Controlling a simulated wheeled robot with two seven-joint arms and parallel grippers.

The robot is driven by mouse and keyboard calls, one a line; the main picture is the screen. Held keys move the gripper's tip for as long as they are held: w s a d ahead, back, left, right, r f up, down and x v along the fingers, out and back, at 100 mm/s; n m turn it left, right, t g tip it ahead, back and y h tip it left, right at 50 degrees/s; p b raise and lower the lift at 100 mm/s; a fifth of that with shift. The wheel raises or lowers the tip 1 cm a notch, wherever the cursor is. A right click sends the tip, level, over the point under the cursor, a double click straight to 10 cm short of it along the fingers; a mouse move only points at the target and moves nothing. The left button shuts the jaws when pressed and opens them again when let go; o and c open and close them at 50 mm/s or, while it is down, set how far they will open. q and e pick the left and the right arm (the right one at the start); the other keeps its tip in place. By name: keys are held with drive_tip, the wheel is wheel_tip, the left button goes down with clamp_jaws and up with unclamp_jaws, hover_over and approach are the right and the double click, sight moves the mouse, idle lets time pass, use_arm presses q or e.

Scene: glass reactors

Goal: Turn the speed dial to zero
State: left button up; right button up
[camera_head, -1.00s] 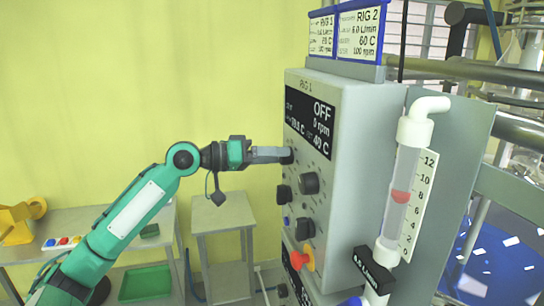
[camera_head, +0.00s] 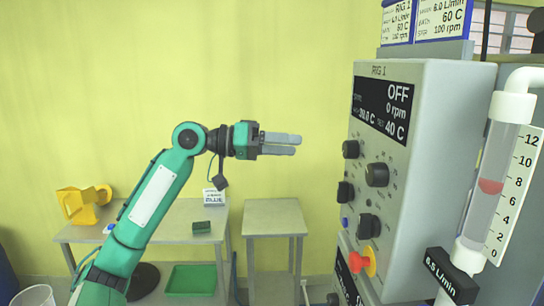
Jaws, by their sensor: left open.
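The grey RIG 1 control box (camera_head: 445,150) stands at the right, with its knob panel facing left. Its black display (camera_head: 383,106) reads OFF, 0 rpm and 40 C. Several black knobs sit below the display: one at upper left (camera_head: 351,149), a larger one to its right (camera_head: 377,175), one lower left (camera_head: 345,191) and one lower right (camera_head: 368,226). The labels are too small to tell which is the speed dial. My left gripper (camera_head: 298,144) is open and empty, pointing right, apart from the panel and left of the upper-left knob. My right gripper is out of view.
A red and yellow knob (camera_head: 364,261) juts from the box's lower panel. A flow tube (camera_head: 490,185) is mounted on the right. Two small tables (camera_head: 275,217) and a yellow object (camera_head: 84,204) stand by the wall. Space between gripper and panel is clear.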

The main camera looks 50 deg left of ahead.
use_arm(q)
drive_tip(key=shift+b+v, duration=0.4)
drive_tip(key=shift+v, duration=1)
